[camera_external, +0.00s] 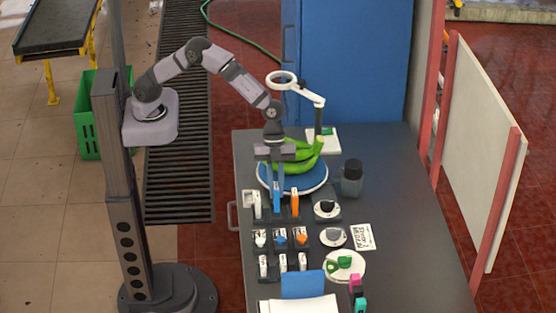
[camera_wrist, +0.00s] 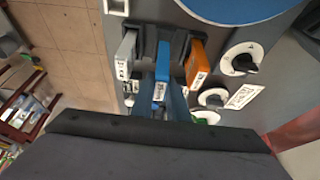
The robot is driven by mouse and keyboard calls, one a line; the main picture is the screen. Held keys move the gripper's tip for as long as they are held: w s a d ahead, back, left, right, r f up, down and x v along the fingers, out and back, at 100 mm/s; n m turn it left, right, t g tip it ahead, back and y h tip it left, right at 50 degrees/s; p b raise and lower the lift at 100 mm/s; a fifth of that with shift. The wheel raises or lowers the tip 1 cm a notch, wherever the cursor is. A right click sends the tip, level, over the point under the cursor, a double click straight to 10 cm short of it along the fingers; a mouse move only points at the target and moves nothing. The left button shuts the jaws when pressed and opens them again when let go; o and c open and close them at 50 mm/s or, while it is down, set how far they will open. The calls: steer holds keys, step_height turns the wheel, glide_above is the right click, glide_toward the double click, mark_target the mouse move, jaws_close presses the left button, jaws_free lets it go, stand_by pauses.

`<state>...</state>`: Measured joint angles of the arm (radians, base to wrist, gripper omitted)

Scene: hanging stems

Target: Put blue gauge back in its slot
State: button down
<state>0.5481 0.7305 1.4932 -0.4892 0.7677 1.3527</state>
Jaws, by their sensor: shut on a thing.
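The blue gauge (camera_external: 277,196) is a tall narrow blue block, upright below my gripper (camera_external: 275,180), which is shut on it. In the wrist view the blue gauge (camera_wrist: 161,83) has a white label on its near end. It stands between a grey-white gauge (camera_wrist: 126,54) and an orange gauge (camera_wrist: 197,64), over the dark holder (camera_wrist: 149,38). The middle slot is hidden beneath the blue gauge. I cannot tell whether the gauge's lower end is inside it or above it.
Green bananas (camera_external: 305,155) lie on a round blue plate (camera_external: 315,187) close behind my gripper. A dark jar (camera_external: 351,178) and a magnifier stand (camera_external: 318,112) are near. Small labelled blocks and dials (camera_external: 327,208) fill the front. The table's right side (camera_external: 410,220) is clear.

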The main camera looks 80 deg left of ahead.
steer(key=shift+f+b, duration=1.55)
steer(key=shift+b, duration=0.05)
steer(key=c, duration=1.6)
jaws_free()
steer(key=shift+c, duration=0.2)
steer(key=shift+r, duration=0.1)
steer(key=b+v, duration=0.2)
steer(key=v, duration=0.4)
steer(key=shift+a+r, duration=0.15)
steer(key=shift+r, duration=0.05)
steer(key=shift+a+r, duration=0.15)
steer(key=shift+r, duration=0.2)
